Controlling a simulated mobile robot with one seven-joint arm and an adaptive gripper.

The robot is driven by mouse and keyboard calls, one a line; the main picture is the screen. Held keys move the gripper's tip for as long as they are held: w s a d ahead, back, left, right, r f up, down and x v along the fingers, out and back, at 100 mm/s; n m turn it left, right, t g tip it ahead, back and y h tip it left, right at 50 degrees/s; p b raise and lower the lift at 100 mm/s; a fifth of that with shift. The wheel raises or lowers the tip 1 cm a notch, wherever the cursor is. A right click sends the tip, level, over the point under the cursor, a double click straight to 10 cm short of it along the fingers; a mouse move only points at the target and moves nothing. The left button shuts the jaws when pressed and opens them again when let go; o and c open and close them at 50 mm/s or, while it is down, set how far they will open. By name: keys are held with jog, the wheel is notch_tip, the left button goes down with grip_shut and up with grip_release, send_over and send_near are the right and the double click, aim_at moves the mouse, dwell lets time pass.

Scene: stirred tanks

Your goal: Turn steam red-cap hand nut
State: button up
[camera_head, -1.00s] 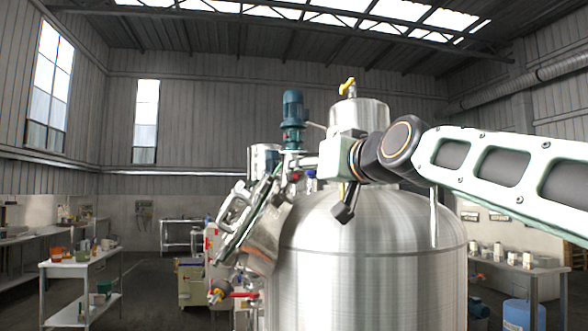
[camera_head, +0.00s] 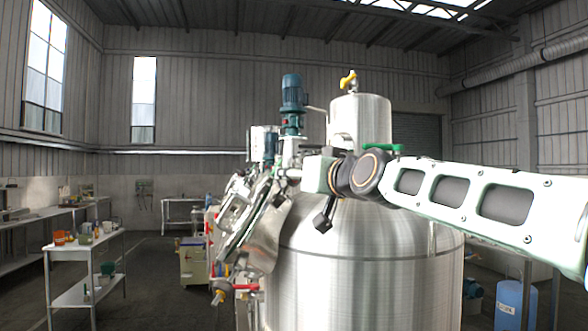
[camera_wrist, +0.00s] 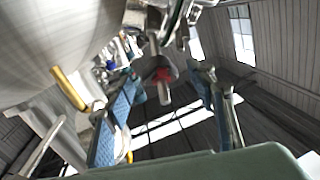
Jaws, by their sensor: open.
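The steel tank (camera_head: 350,285) stands in the middle of the head view, with a tilted hatch on its left shoulder. In the wrist view, a small red cap (camera_wrist: 162,75) on a metal fitting shows ahead of my gripper (camera_wrist: 166,84). My gripper is open, with its blue-padded fingers to the left and right of the red cap in the picture. I cannot tell how deep the cap lies between them, and I see no contact. In the head view my arm reaches in from the right over the tank top, and I cannot make out the cap there.
A blue-green motor (camera_head: 292,92) and a steel cylinder (camera_head: 360,120) with a yellow valve handle (camera_head: 348,79) rise from the tank top. A yellow bar (camera_wrist: 69,88) lies left in the wrist view.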

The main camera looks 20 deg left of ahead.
jog(key=shift+p+x, duration=0.9)
jog(key=shift+x, duration=0.25)
jog(key=shift+w+a+p, duration=0.3)
jog(key=shift+a, duration=0.05)
jog(key=c, duration=1.2)
jog(key=shift+f+b, duration=0.2)
jog(key=shift+b, duration=0.15)
